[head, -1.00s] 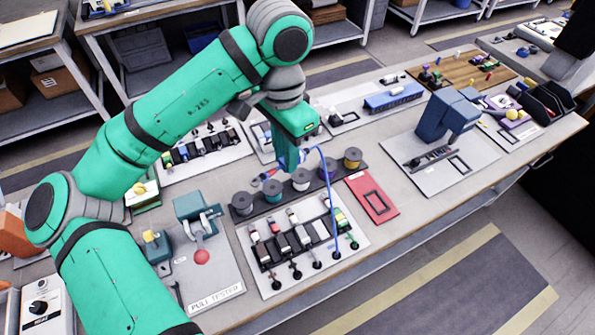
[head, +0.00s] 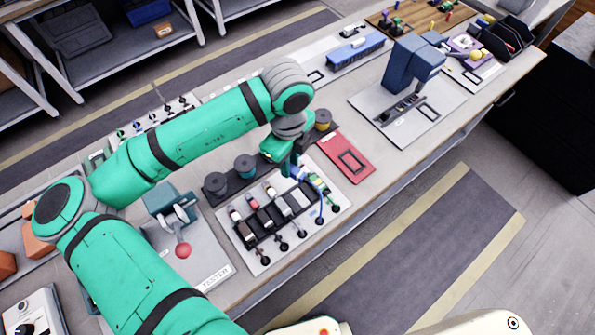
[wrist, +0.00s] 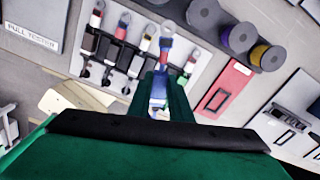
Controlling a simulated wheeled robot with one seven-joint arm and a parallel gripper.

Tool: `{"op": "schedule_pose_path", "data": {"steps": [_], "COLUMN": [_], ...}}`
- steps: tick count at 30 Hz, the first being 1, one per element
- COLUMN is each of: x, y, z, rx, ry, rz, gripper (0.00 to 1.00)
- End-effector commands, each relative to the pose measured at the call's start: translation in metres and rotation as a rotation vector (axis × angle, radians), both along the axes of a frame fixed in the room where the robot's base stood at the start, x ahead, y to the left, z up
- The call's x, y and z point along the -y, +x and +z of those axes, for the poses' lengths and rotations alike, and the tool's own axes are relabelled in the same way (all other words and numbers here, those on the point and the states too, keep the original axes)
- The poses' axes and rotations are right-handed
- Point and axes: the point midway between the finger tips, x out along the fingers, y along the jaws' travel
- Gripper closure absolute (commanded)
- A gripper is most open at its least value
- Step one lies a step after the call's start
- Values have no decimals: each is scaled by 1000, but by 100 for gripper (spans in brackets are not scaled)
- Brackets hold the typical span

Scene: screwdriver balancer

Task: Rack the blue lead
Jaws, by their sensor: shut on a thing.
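My gripper (head: 291,168) is low over the far right part of the white rack board (head: 254,256). It is shut on the blue lead (wrist: 158,92), whose ring terminal points away from the jaws in the wrist view. The lead's blue cable (head: 320,209) shows at the board's right side. Several dark holders (head: 268,218) stand in a row on the board with red, white and other banded leads in them. A green-banded lead (head: 320,182) lies right of my gripper. Whether the blue lead touches a holder cannot be told.
Wire spools (head: 245,165) stand in a row behind the board, partly hidden by my arm. A red tray (head: 345,157) lies to the right. The pull tester (head: 168,205) with a red knob is on the left. The bench's front edge is close.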

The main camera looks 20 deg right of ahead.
Motion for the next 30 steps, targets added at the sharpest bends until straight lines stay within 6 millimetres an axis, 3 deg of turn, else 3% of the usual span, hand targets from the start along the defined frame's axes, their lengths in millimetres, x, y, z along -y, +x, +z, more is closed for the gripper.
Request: {"op": "schedule_pose_path", "data": {"steps": [3,9,14,30], "x": [10,16,17,17], "y": [-10,-17,-17,-17], "z": [-16,-29,-37,-94], "rx": [-4,-4,-4,-5], "ry": [-4,-8,-9,-10], "rz": [-168,-301,-312,-308], "gripper": [100,100,100,100]}}
